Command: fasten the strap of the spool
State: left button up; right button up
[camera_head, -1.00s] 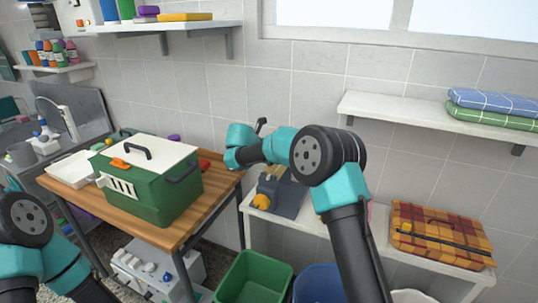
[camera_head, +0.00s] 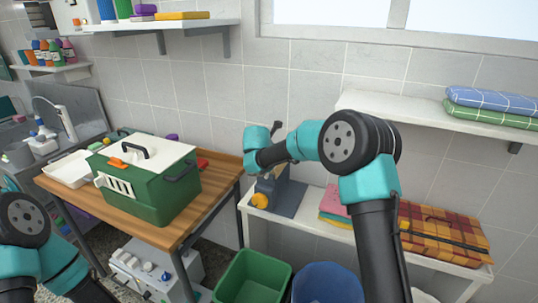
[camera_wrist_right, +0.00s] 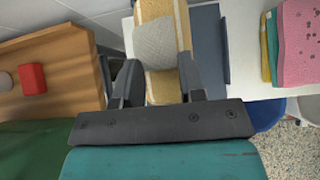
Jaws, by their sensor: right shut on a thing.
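The spool (camera_head: 260,200) stands on the low white shelf, right of the wooden table, partly hidden under my right wrist. Its end looks yellow. In the right wrist view the yellow-and-white roll (camera_wrist_right: 162,85) lies ahead of my right gripper (camera_wrist_right: 156,80), with a grey textured strap (camera_wrist_right: 155,45) across it. The two fingers stand apart on either side of this grey piece and are shut on it. Whether the strap's end touches the roll cannot be told. My left arm shows at the left edge of the head view; its gripper is out of frame.
A green carrier with a white lid (camera_head: 148,180) stands on the wooden table (camera_head: 90,205). Folded towels (camera_head: 333,205) and a plaid bundle (camera_head: 440,235) lie right of the spool. Green (camera_head: 255,280) and blue (camera_head: 325,285) bins stand below. A wall shelf (camera_head: 400,110) is above right.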

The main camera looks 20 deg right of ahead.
jog(key=shift+s+d+f+t+y, duration=0.15)
jog(key=shift+d+f+t+y, duration=0.1)
jog(key=shift+t+y, duration=0.05)
jog(key=o, duration=0.9)
jog(key=shift+c, duration=0.2)
jog(key=shift+a, duration=0.1)
jog(key=v, duration=1.7)
jog(key=shift+r, duration=0.2)
jog(key=shift+s, duration=0.15)
